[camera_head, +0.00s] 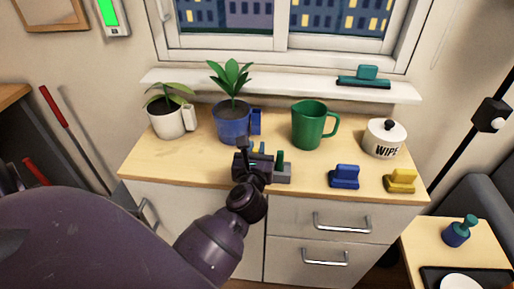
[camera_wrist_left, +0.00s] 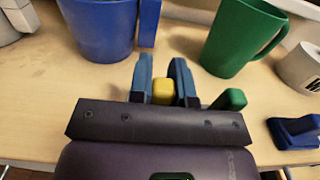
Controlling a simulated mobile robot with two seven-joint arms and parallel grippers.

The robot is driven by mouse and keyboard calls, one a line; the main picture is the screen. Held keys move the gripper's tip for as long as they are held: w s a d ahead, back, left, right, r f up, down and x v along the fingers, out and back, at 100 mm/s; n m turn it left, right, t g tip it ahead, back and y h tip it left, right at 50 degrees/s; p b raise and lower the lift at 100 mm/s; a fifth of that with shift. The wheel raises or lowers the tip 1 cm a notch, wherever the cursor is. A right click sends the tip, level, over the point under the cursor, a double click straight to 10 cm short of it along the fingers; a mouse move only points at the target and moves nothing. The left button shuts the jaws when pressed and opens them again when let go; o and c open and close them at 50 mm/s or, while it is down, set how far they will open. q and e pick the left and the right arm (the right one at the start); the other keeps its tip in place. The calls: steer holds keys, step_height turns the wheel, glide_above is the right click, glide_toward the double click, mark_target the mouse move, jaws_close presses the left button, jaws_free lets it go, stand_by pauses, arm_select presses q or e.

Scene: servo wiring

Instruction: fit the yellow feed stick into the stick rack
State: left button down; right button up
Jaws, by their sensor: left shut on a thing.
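My left gripper (camera_head: 258,165) is at the front middle of the cabinet top. In the left wrist view its two blue-grey fingers (camera_wrist_left: 163,84) are shut on the yellow feed stick (camera_wrist_left: 163,91), whose yellow end shows between them. A dark grey block (camera_head: 281,178), which looks like the stick rack, sits right by the gripper. A green stick (camera_head: 280,158) stands up at its right end and also shows in the left wrist view (camera_wrist_left: 232,99). The gripper hides most of the block, and I cannot tell whether the yellow stick is in it. My right gripper is not in view.
A blue pot (camera_head: 231,128) with a plant and a green mug (camera_head: 307,128) stand behind the gripper. A white pot (camera_head: 168,125) is at the left. A blue piece (camera_head: 344,177), a yellow piece (camera_head: 400,180) and a white jar (camera_head: 384,142) are at the right.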

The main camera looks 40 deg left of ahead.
arm_select(q)
steer(key=c, duration=1)
jaws_free()
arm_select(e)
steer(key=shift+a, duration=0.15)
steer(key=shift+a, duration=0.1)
arm_select(q)
steer(key=shift+v, duration=1.2)
steer(key=v, duration=0.8)
steer(key=shift+s+d+f, duration=0.1)
steer(key=shift+s+d, duration=0.1)
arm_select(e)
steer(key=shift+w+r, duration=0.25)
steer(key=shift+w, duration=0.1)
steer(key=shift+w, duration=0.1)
